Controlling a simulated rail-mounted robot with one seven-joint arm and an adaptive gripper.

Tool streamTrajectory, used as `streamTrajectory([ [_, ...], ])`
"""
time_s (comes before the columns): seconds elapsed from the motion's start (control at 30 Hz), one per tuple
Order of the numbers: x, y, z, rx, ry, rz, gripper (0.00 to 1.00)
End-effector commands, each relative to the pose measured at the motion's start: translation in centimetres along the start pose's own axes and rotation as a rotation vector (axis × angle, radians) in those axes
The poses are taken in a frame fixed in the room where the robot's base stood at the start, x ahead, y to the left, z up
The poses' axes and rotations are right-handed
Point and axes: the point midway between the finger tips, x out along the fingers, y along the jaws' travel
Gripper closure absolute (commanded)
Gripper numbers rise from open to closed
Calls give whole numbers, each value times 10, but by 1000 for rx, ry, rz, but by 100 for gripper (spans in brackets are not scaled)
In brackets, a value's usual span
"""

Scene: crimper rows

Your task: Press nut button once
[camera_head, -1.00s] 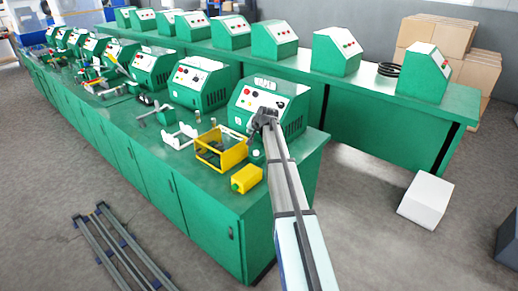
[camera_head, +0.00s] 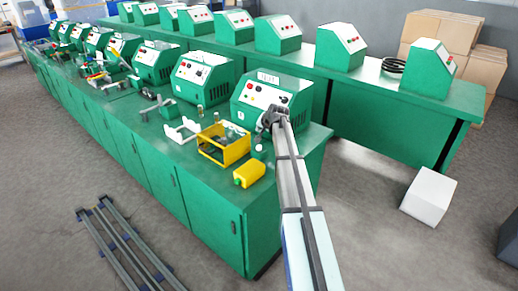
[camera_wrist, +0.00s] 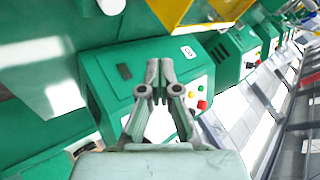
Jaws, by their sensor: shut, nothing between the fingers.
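The nearest green machine (camera_head: 243,112) stands at the right end of the front bench. Its light sloped front panel (camera_head: 270,90) carries several small coloured buttons. Which one is the nut button I cannot read. Red, yellow and green buttons (camera_wrist: 202,105) show right of the fingers there. I cannot tell whether the fingertips touch the machine.
A yellow open frame box (camera_head: 237,152) and a yellow block (camera_head: 249,174) lie on the green bench (camera_head: 200,195) in front of the machine. White brackets (camera_head: 181,130) lie further left. A second row of machines stands behind. A white box (camera_head: 428,195) is on the floor.

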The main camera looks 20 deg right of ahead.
Motion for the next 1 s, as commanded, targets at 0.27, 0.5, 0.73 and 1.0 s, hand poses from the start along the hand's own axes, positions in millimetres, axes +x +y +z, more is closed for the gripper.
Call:
streamTrajectory([
  [0.27, 27, 20, 20, 1, -1, 0, 100],
  [0.5, 44, 32, 33, 0, -1, 0, 100],
  [0.73, 48, 35, 35, 0, -1, 0, 100],
  [1.0, 47, 34, 35, 0, -1, 0, 100],
])
